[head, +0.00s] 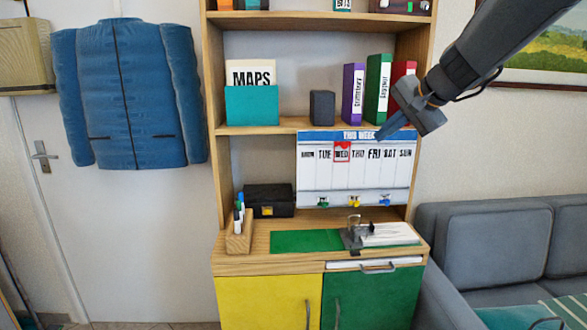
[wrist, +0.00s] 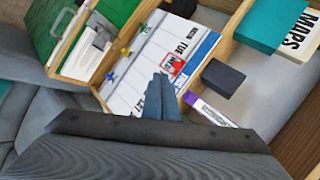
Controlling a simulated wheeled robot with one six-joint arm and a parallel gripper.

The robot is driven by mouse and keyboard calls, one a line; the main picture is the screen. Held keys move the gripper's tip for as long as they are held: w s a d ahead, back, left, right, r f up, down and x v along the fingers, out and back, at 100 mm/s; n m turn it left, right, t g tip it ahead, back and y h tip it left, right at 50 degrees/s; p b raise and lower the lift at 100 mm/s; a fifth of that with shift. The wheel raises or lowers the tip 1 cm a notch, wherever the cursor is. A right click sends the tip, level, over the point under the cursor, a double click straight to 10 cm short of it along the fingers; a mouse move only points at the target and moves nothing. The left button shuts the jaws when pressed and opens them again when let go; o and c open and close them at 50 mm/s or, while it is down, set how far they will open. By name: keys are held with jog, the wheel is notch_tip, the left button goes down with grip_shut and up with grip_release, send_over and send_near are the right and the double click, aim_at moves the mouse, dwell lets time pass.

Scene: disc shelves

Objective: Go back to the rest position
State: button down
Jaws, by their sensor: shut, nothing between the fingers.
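My gripper (head: 394,130) is at the end of my arm, which reaches in from the upper right in the head view. Its blue-grey fingers are closed together and hold nothing. They point down and left, in front of the top right of the weekly calendar board (head: 352,180) as seen. In the wrist view the gripper (wrist: 160,80) covers part of the calendar board (wrist: 140,65). A red frame (head: 342,152) surrounds WED on the board. Whether the fingertips touch the board cannot be told.
The wooden shelf unit (head: 216,60) holds a teal MAPS box (head: 252,106), a dark block (head: 322,107) and purple, green and red binders. A grey sofa (head: 490,235) stands right.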

jog(key=s+a+f+n+g+h, duration=0.1)
jog(key=s+a+f+n+g, duration=0.15)
jog(key=s+f, duration=0.6)
jog(key=s+a+f+n+g+h, duration=0.1)
jog(key=s+a+f+n+g, duration=0.15)
jog(key=s+f, duration=0.6)
jog(key=s+d+f+n+g+h, duration=0.1)
jog(key=s+f+n, duration=0.4)
jog(key=s+f, duration=0.7)
jog(key=s+g+h, duration=0.1)
jog(key=s+g, duration=0.1)
jog(key=s, duration=0.1)
jog(key=shift+s+d+f+g, duration=0.15)
jog(key=shift+s+f+g, duration=0.2)
jog(key=shift+s+g, duration=0.05)
